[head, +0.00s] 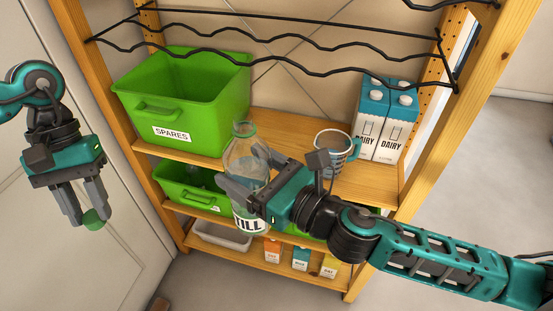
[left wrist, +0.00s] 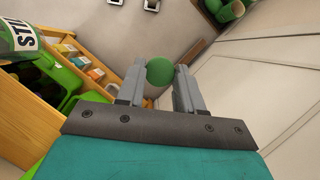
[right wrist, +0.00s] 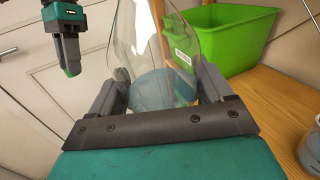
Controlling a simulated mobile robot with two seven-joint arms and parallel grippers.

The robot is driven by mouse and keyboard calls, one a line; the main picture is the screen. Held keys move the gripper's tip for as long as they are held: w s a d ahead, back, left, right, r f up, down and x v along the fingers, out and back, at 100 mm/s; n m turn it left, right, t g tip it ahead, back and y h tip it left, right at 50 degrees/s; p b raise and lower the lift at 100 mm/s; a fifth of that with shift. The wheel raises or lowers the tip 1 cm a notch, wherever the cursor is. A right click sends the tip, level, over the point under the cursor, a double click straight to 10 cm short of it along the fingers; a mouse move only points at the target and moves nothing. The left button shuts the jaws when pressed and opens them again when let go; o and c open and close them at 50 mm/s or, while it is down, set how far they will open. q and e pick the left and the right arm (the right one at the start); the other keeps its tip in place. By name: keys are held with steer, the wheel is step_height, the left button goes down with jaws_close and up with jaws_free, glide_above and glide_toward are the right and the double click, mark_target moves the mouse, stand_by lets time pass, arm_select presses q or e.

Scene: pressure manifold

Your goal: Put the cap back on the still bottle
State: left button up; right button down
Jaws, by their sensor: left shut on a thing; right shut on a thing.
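The still bottle (head: 246,160) is clear, with a white label reading "TILL" in the head view, and its open neck has no cap on it. My right gripper (head: 242,191) is shut around the bottle's body and holds it about upright in front of the shelf. The bottle also fills the space between the fingers in the right wrist view (right wrist: 157,50). My left gripper (head: 88,213) is shut on a green cap (head: 93,220), held at the fingertips well to the left of the bottle. The cap also shows in the left wrist view (left wrist: 160,71).
A wooden shelf holds a green SPARES bin (head: 185,100), a grey-blue mug (head: 335,152) and two dairy cartons (head: 383,122). Lower shelves hold another green bin (head: 190,187), a pale tray (head: 222,236) and small cartons (head: 300,258). Space between the grippers is clear.

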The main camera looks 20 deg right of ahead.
steer(key=shift+a+r+n+g+y, duration=0.2)
steer(key=shift+a+n+g+y, duration=0.4)
steer(key=shift+a+y, duration=0.3)
steer(key=shift+s+a, duration=0.1)
steer(key=shift+f, duration=0.1)
arm_select(q)
steer(key=w+d+r+n+h, duration=0.25)
steer(key=d+r+n, duration=0.25)
steer(key=d+r, duration=0.7)
steer(key=n+t+h, duration=0.1)
steer(key=n+t, duration=0.1)
steer(key=n, duration=0.3)
glide_toward(238, 123)
steer(key=shift+s+d+r, duration=0.1)
steer(key=shift+s+d, duration=0.3)
steer(key=shift+d, duration=0.3)
steer(key=shift+f, duration=2.05)
